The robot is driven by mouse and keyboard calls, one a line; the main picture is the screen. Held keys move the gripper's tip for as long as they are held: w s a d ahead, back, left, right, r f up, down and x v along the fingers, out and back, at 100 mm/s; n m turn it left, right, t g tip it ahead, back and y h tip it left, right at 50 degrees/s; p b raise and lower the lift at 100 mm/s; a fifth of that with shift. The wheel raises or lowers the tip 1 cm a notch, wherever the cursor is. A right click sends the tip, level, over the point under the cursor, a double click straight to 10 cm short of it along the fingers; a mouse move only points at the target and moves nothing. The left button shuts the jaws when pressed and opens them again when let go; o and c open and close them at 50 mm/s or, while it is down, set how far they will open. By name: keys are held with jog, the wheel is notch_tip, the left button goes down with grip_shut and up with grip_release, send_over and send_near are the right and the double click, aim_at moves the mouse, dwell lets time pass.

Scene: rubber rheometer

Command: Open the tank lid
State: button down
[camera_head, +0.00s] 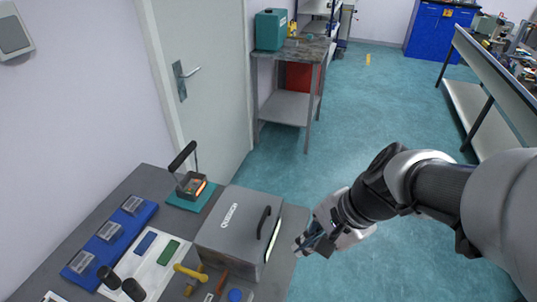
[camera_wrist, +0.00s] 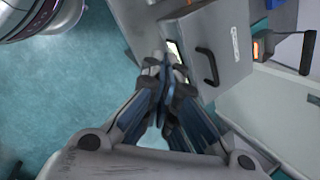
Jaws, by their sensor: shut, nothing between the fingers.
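The grey tank (camera_head: 228,258) stands on the bench, and its flat grey lid (camera_head: 238,206) looks closed. A black handle (camera_head: 264,222) sits near the lid's right edge, and a pale strip shows along that side. In the wrist view the lid (camera_wrist: 228,35) and its black handle (camera_wrist: 210,68) are to the right of my fingers. My gripper (camera_head: 302,248) is just right of the tank, beside its handle side, in the head view. In the wrist view my gripper (camera_wrist: 166,68) has its fingers together with nothing between them. It appears apart from the handle; exact contact cannot be told.
A blue rack (camera_head: 110,238), a white tray (camera_head: 150,262), a yellow-handled tool (camera_head: 190,273) and black cylinders crowd the bench left of and before the tank. A small stand with a glowing orange part (camera_head: 190,185) is behind it. Open floor lies to the right.

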aim_at(265, 232)
jog(key=w+d+f+m+y+p, duration=0.25)
jog(key=w+f+m, duration=0.35)
jog(key=m, duration=0.5)
jog(key=shift+t, duration=0.4)
jog(key=b+x, duration=0.2)
jog(key=x, duration=0.1)
jog(key=b+x, duration=0.3)
jog(key=w+b+x, duration=0.1)
jog(key=b+x, duration=0.2)
jog(key=x, duration=0.1)
jog(key=shift+a+r, duration=0.2)
jog(key=shift+a, duration=0.05)
jog(key=r+p, duration=0.3)
jog(key=shift+w+a+r, duration=0.25)
jog(key=shift+a+r, duration=0.1)
jog(key=shift+a, duration=0.05)
jog(key=shift+a+r, duration=0.2)
jog(key=shift+r, duration=0.25)
jog(key=shift+w+a+f, duration=0.2)
jog(key=shift+w+a, duration=0.1)
jog(key=shift+a, duration=0.2)
jog(key=shift+r+p, duration=0.1)
jog(key=shift+p, duration=0.3)
